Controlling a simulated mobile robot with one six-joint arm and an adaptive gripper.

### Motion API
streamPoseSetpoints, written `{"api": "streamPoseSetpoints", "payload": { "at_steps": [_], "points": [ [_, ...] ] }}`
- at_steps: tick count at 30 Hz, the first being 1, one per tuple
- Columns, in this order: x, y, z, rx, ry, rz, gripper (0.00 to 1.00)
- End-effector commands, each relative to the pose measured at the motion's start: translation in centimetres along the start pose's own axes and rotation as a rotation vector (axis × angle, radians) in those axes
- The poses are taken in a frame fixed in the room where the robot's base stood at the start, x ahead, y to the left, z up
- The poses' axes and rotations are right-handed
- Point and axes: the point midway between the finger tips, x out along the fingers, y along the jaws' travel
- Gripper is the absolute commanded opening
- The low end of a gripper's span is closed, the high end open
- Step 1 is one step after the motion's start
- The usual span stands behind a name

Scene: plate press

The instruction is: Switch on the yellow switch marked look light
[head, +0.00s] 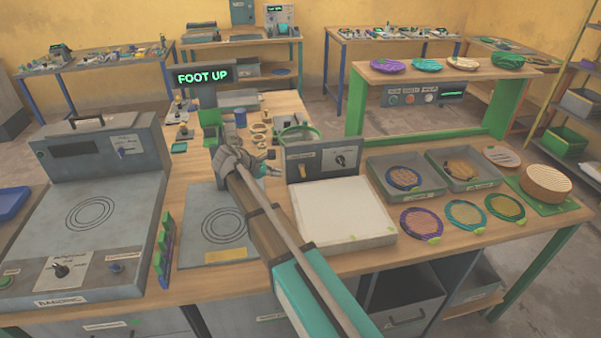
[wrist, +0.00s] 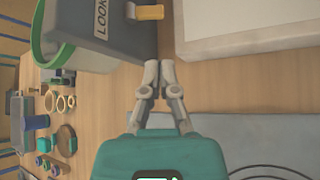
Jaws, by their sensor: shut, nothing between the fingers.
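The yellow switch (wrist: 150,12) sticks out from the face of a dark grey box, beside a white label reading "LOOK" (wrist: 101,18) at the top of the wrist view. In the head view the small yellow switch (head: 302,170) is at the left of the upright panel (head: 330,160) behind a white pad (head: 343,212). My gripper (wrist: 159,66) is shut and empty, its fingertips apart from the switch and below it in the wrist view. In the head view my gripper (head: 275,172) is just left of the panel. I cannot read the switch's position.
A green-rimmed ring (head: 297,133) stands by the panel. A grey plate with rings (head: 222,222) lies left of my arm, near a large press (head: 90,212). Trays (head: 375,183) with round woven items are to the right. Bare wood (wrist: 230,82) lies ahead of the fingertips.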

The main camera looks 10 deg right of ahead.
Motion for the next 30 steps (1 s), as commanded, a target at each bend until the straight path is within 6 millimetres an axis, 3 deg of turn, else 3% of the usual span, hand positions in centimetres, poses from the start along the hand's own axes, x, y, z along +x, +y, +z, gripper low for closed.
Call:
{"api": "streamPoseSetpoints", "payload": {
  "at_steps": [20,30],
  "points": [
    [1.2,0.0,0.4,0.007,-0.005,-0.009,0.0],
    [4.4,-0.1,0.3,0.009,-0.006,-0.01,0.0]
  ]
}}
